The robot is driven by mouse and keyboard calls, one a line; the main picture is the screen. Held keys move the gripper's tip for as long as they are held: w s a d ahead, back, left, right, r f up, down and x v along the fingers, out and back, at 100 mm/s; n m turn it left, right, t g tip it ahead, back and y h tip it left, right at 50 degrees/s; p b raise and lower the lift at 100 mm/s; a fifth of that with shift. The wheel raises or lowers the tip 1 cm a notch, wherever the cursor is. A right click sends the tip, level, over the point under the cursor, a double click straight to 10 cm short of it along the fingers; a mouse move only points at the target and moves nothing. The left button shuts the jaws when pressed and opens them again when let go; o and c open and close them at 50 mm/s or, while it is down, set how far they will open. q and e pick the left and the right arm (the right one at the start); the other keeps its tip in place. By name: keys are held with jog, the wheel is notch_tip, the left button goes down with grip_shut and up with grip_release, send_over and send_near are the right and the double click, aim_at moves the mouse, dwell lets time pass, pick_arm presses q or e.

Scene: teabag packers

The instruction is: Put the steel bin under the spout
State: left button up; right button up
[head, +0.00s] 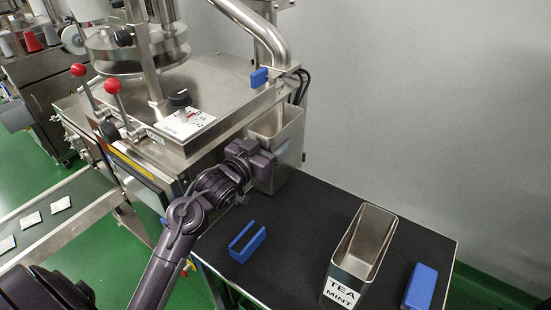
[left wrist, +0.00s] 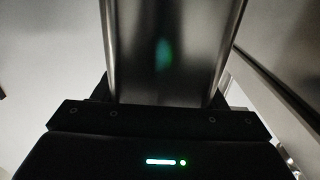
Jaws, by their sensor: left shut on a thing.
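A plain steel bin (head: 286,124) stands upright with its open top up, at the right side of the packing machine (head: 215,95). My left gripper (head: 268,160) is shut on this bin, at its near side. The bin's steel wall (left wrist: 170,50) fills the upper middle of the left wrist view. I cannot tell whether its base touches the black table. A second steel bin (head: 342,268), labelled TEA MINT, stands on the table to the right, apart from the gripper. I cannot make out the spout clearly. My right gripper is not in view.
The black table (head: 310,215) has free room between the bins. A blue U-shaped piece (head: 247,243) and a blue block (head: 420,286) lie on it. Red-knobbed levers (head: 112,87) stick out of the machine. A grey wall is behind; a conveyor (head: 50,222) is at left.

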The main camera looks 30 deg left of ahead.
pick_arm(q)
notch_tip(320, 180, down, 4)
jog(key=shift+r, duration=0.1)
jog(key=shift+f, duration=0.4)
jog(key=o, duration=1.4)
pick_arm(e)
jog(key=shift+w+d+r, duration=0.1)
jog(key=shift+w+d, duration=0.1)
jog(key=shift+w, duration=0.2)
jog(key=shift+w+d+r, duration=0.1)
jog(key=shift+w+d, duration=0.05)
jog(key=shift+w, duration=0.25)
